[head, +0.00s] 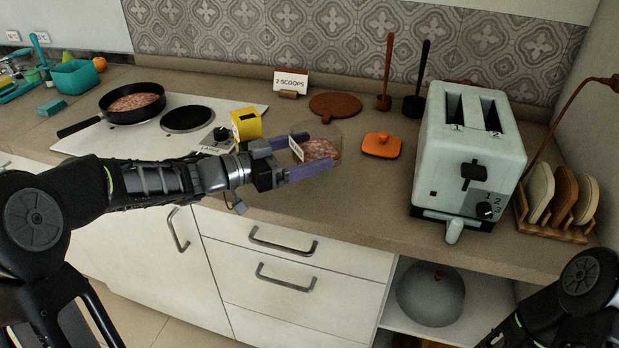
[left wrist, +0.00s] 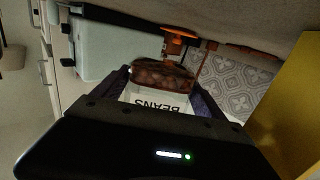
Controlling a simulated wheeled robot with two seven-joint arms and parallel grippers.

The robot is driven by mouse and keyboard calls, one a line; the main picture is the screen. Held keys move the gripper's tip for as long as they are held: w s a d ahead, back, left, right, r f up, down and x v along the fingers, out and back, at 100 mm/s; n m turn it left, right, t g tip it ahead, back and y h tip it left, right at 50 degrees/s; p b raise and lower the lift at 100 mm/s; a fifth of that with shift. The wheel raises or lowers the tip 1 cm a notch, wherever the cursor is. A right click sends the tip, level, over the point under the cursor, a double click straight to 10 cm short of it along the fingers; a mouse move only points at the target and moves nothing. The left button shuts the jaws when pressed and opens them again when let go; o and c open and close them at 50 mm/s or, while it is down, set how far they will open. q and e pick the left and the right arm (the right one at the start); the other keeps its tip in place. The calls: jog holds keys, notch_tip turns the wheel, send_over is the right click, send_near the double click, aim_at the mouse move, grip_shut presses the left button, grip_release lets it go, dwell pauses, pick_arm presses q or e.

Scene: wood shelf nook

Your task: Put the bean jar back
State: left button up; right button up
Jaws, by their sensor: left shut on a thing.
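The bean jar (head: 321,149) is a clear jar part-filled with reddish-brown beans, with a white label. My left gripper (head: 313,157) is shut on it, one finger on each side. In the left wrist view, the jar (left wrist: 162,75) sits between the fingers and its label reads BEANS. The jar looks upright over the front part of the counter; I cannot tell whether its base touches. A brown round disc (head: 335,105) lies behind it. An orange lid (head: 382,146) with a knob lies to its right. My right gripper is out of view.
A yellow box (head: 246,125) stands left of the jar, near the hob and a pan (head: 132,104). A "2 SCOOPS" card (head: 290,81) and two upright long-handled tools stand at the back. A toaster (head: 468,150) and a rack (head: 557,216) are on the right.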

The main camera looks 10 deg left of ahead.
aim_at(308, 186)
pick_arm(q)
jog(key=shift+f, duration=1)
jog(key=shift+f+b, duration=0.3)
jog(key=shift+f, duration=1.55)
jog(key=shift+f, duration=0.15)
jog(key=shift+f, duration=0.15)
jog(key=o, duration=2)
